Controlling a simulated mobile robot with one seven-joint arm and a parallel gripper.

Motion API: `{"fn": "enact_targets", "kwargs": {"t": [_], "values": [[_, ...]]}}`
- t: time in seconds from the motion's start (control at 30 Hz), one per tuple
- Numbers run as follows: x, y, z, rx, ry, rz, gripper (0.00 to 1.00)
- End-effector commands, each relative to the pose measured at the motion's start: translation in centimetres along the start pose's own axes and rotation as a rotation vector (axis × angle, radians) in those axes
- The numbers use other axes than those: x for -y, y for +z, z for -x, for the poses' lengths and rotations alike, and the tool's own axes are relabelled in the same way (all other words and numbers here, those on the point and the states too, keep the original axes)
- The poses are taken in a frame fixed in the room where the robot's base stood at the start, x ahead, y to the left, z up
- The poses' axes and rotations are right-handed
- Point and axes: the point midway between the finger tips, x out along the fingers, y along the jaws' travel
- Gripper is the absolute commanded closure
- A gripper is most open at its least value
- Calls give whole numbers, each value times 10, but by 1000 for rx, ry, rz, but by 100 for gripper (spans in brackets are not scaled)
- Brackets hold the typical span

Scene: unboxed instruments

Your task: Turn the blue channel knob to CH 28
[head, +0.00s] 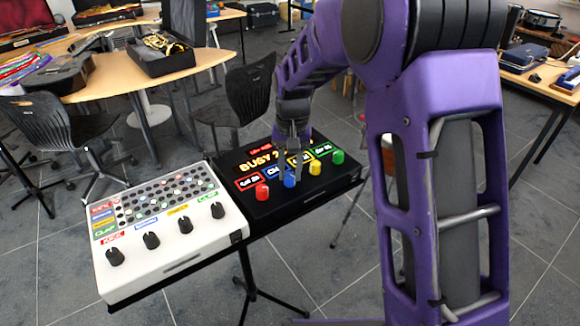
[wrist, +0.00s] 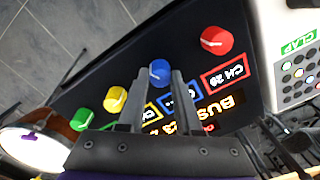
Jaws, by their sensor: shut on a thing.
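The blue knob (head: 290,181) is on the front of a black box (head: 262,212), between the red and yellow knobs. My gripper (head: 291,163) reaches down onto it from above. In the wrist view the blue knob (wrist: 159,73) sits between my two fingertips (wrist: 159,78), and the gripper is shut on it. A pale pointer line shows on the knob. The blue-framed channel label (wrist: 168,104) is partly hidden by my fingers, so I cannot read its number.
A red knob (wrist: 216,40) is close on one side; a yellow knob (wrist: 115,99) and a green knob (wrist: 81,119) are on the other. A white box (head: 180,250) with black knobs stands left of the black box. Chairs and tables stand behind.

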Motion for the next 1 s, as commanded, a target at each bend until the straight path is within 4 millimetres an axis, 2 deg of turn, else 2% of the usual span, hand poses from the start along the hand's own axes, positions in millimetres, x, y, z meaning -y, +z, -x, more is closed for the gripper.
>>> {"fn": "enact_targets", "kwargs": {"t": [0.4, 1.0], "values": [[0, 0, 1, -7, -1, -219, 100], [0, 0, 0, -9, -1, -260, 100]]}}
